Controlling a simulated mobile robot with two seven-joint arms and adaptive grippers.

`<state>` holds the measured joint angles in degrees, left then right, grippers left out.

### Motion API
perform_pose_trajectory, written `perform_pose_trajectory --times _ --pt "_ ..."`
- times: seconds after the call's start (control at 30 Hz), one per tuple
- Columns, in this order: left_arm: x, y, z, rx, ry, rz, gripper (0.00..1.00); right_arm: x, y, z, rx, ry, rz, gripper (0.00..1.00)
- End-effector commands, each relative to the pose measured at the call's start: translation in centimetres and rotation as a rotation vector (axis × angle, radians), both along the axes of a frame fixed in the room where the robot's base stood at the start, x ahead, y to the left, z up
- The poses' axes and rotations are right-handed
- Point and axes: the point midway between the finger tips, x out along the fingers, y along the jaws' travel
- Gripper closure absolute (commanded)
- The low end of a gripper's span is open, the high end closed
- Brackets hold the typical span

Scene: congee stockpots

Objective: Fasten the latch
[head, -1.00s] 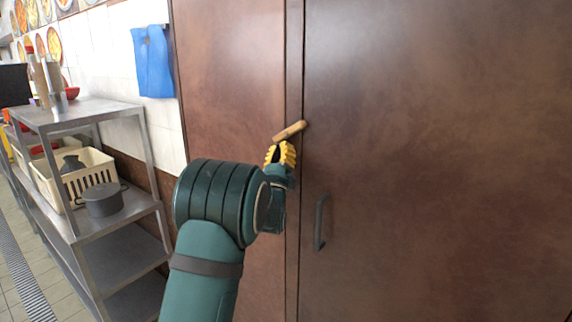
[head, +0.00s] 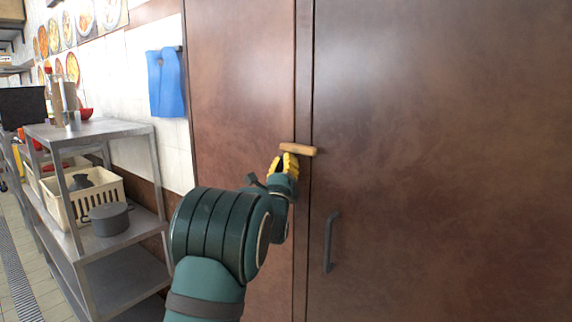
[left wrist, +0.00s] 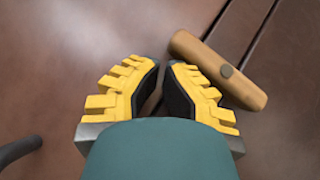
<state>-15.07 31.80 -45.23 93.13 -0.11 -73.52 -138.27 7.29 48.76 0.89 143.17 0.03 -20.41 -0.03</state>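The latch is a short wooden bar (head: 299,149) pivoted at the seam between two brown cabinet doors. It lies nearly level in the head view, with its right end reaching over the seam. My left gripper (head: 285,160) is just below the bar. Its yellow fingers (left wrist: 164,66) are drawn together at the tips with nothing between them. The right-hand finger is against or very close to the bar's side; contact is unclear. My right gripper is out of view.
The right door (head: 440,160) has a dark upright handle (head: 330,242) below the latch. A metal shelf rack (head: 92,128) with a cream basket (head: 108,188) and grey pot (head: 109,218) stands at left. A blue cloth (head: 167,82) hangs on the tiled wall.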

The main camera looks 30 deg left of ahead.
Motion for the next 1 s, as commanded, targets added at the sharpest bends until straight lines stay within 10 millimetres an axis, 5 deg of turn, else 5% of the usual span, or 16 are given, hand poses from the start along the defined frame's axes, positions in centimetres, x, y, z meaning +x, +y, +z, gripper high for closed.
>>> perform_pose_trajectory --times 0.47,1.0 --pt "-0.8 0.2 0.6 0.001 -0.022 0.005 1.0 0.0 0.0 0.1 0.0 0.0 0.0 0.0" --pt "-7.3 -2.7 -6.1 -0.002 -0.001 0.002 1.0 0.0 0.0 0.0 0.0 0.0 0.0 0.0"
